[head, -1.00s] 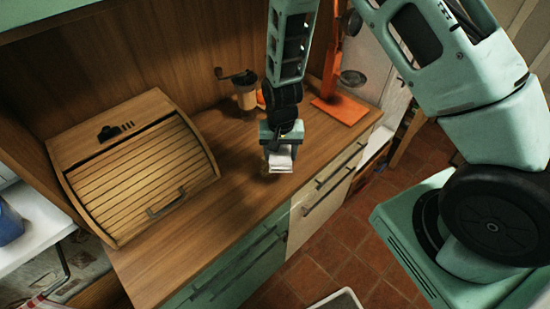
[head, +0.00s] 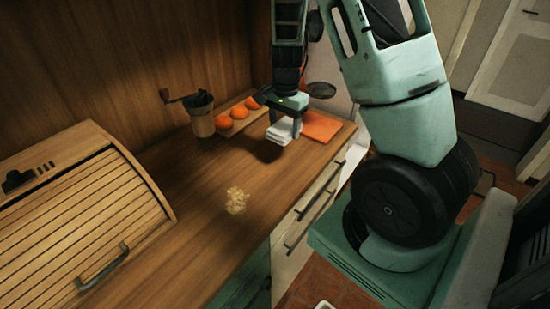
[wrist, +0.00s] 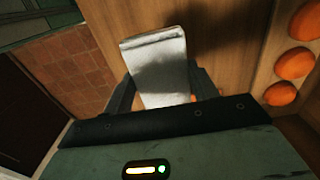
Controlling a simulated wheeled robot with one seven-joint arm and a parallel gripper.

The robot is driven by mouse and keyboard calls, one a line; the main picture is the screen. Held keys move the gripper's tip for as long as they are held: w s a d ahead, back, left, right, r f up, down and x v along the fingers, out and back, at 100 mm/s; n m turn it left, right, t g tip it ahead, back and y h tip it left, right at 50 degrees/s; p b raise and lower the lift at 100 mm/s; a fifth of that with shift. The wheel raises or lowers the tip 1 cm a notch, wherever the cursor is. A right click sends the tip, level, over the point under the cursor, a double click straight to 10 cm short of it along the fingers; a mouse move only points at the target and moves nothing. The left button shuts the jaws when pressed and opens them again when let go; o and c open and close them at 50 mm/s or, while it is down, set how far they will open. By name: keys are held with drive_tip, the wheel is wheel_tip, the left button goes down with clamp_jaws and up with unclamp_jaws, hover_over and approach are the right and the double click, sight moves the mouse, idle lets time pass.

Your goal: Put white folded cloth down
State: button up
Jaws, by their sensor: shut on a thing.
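The white folded cloth (head: 281,131) is held in my gripper (head: 286,124) over the far right part of the wooden counter (head: 200,185). In the wrist view the cloth (wrist: 158,62) lies between the two dark fingers of my gripper (wrist: 163,84), which are shut on it from both sides. A dark shadow lies on the counter beside and below the cloth. I cannot tell whether its underside touches the wood.
Several oranges (head: 239,112) sit in a wooden holder left of the cloth, beside a coffee grinder (head: 202,115). An orange flat base (head: 322,126) lies right of it. Crumbs (head: 236,200) lie mid-counter. A bread box (head: 75,210) stands left. The counter's front edge is near.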

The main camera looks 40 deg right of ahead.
sight(284, 158)
wheel_tip(284, 158, down, 9)
drive_tip(key=shift+r, duration=0.1)
idle(0.3)
drive_tip(key=o, duration=1.1)
